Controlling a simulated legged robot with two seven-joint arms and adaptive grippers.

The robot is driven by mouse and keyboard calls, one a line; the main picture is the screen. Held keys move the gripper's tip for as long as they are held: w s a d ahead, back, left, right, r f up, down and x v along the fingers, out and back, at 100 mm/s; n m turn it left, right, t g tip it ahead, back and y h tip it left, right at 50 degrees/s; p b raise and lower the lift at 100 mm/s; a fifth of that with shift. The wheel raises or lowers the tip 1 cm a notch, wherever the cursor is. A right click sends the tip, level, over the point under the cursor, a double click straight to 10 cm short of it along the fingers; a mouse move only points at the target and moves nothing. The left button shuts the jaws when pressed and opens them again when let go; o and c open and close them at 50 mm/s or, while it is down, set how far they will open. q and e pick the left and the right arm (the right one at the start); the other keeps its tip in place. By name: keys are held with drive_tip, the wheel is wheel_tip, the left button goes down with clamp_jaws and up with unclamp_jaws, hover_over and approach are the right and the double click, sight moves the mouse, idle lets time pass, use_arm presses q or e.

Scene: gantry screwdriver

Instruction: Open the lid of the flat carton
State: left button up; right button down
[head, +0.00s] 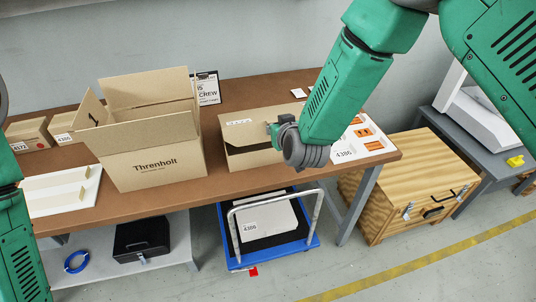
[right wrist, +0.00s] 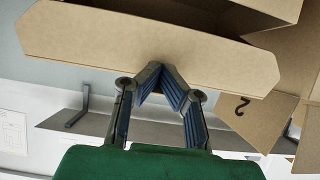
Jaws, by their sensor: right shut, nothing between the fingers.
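The flat carton (head: 252,158) is a plain brown box on the brown table, right of the middle in the head view. A white label shows near its top back edge. My right gripper (head: 275,130) is at its right side and hides part of it. In the right wrist view a broad cardboard flap with cut corners (right wrist: 150,45) spans the top, with a dark gap behind it. The closed fingertips (right wrist: 158,68) are at the flap's near edge, holding nothing; I cannot tell whether they touch. My left gripper is out of view.
The tall open Threnholt box (head: 155,170) stands left of the carton with its flaps up. A white tray with orange parts (head: 362,134) lies to the right on the table (head: 215,185). A blue cart (head: 290,252) stands below; a wooden crate (head: 388,205) stands to the right.

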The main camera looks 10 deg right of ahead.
drive_tip(key=r+p, duration=0.1)
drive_tip(key=w+r, duration=0.1)
drive_tip(key=r+p, duration=0.1)
drive_tip(key=shift+w+r+g+p, duration=0.25)
drive_tip(key=shift+r+g+p, duration=0.05)
drive_tip(key=shift+r, duration=0.05)
drive_tip(key=shift+f, duration=0.1)
drive_tip(key=shift+g, duration=0.4)
drive_tip(key=w+r+p, duration=0.1)
drive_tip(key=r, duration=0.1)
drive_tip(key=w+r+p, duration=0.1)
drive_tip(key=p, duration=0.1)
drive_tip(key=shift+w+r, duration=0.35)
drive_tip(key=shift+w+a+r, duration=0.1)
drive_tip(key=shift+w, duration=0.1)
